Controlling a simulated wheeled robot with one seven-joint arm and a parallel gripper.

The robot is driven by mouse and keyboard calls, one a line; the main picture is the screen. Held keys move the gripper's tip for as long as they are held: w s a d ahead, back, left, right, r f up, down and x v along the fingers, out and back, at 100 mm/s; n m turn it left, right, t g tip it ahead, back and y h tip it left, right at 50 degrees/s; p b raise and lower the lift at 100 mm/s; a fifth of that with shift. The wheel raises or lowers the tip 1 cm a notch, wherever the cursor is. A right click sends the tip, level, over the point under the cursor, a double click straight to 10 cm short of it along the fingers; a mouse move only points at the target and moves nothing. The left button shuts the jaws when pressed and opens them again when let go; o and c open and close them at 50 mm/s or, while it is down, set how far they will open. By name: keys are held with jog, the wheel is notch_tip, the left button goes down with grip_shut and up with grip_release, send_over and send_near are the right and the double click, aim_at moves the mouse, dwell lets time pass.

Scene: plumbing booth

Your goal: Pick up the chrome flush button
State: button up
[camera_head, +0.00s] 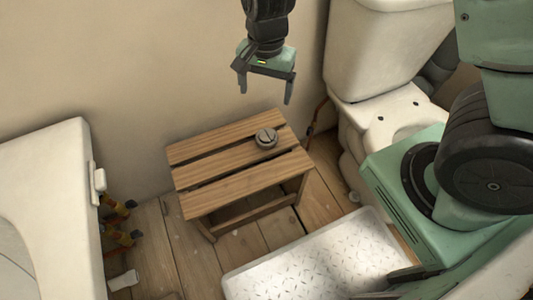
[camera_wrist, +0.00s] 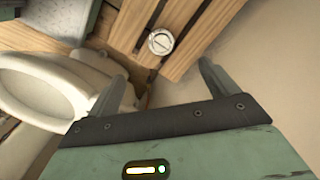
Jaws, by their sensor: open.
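The chrome flush button (camera_head: 265,138) is a small round metal disc lying on the wooden slatted stool (camera_head: 240,183), near its right back part. In the wrist view the button (camera_wrist: 161,41) shows beyond my fingertips, with a slot line across its top. My gripper (camera_head: 264,90) hangs in the air above and behind the stool, pointing down, with its fingers apart and empty. In the wrist view my gripper (camera_wrist: 165,73) shows both fingers spread, with clear space between them. The gripper does not touch the button or the stool.
A white toilet (camera_head: 375,60) stands behind and right of the stool. A white basin or tub (camera_head: 50,200) is at the left, with valves (camera_head: 120,235) beside it. A metal tread plate (camera_head: 315,265) lies in front. A beige wall (camera_head: 160,60) stands behind.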

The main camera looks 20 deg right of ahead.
notch_tip(320, 180, down, 4)
jog(key=w+d+r+b, duration=0.1)
jog(key=m+b, duration=0.1)
jog(key=b, duration=0.5)
send_over(267, 135)
notch_tip(267, 135, down, 12)
jog(key=shift+d+r, duration=0.1)
jog(key=shift+d, duration=0.05)
notch_tip(267, 135, down, 6)
jog(key=b, duration=0.4)
jog(key=shift+b, duration=0.35)
jog(key=c, duration=1.2)
jog(key=shift+r, duration=0.1)
notch_tip(267, 135, up, 10)
jog(key=p, duration=0.6)
